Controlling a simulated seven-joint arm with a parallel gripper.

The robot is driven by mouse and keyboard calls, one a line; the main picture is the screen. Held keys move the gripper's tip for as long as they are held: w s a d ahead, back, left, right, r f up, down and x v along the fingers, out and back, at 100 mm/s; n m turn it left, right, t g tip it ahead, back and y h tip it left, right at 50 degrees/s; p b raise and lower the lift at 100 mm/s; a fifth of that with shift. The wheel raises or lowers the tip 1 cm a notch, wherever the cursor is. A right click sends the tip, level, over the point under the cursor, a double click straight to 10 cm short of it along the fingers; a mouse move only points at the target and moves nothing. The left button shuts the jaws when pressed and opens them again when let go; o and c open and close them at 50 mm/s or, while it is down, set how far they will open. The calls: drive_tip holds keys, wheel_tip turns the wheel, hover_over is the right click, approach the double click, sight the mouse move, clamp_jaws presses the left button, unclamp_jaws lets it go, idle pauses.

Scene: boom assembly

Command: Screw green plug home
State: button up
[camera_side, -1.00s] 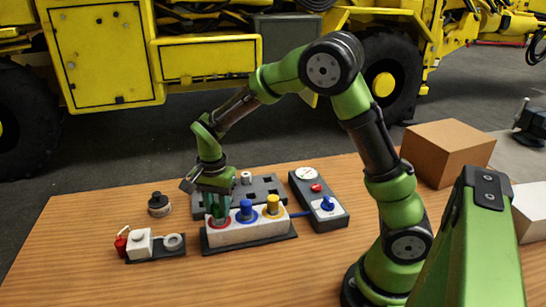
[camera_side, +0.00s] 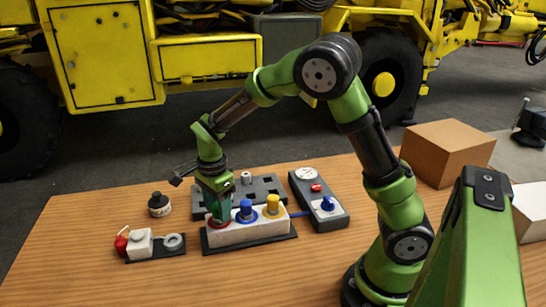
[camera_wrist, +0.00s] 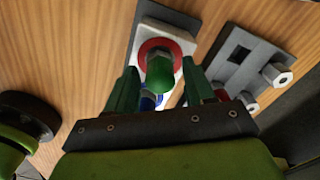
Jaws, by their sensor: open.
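The green plug (camera_wrist: 160,75) stands upright at the red ring (camera_wrist: 178,47) on the white block (camera_wrist: 183,37) in the wrist view. My gripper (camera_wrist: 161,88) is open, with one green finger on each side of the plug and a gap showing. In the side view, my gripper (camera_side: 217,207) points down over the red-ringed position at the left end of the white block (camera_side: 235,233). There the fingers hide the green plug. How deep the plug sits cannot be told.
The blue plug (camera_side: 246,210) and yellow plug (camera_side: 272,205) stand close to the right of my gripper. A grey slotted plate (camera_side: 265,186) lies behind the block. A gauge box (camera_side: 319,204) is to the right. A small fixture (camera_side: 150,245) and black round part (camera_side: 159,205) are left.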

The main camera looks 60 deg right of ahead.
drive_tip(key=n, duration=0.6)
drive_tip(key=shift+n, duration=0.3)
drive_tip(key=n, duration=0.5)
drive_tip(key=shift+n, duration=0.4)
drive_tip(key=n, duration=0.5)
drive_tip(key=shift+n, duration=0.4)
drive_tip(key=n, duration=0.5)
drive_tip(key=shift+n, duration=0.4)
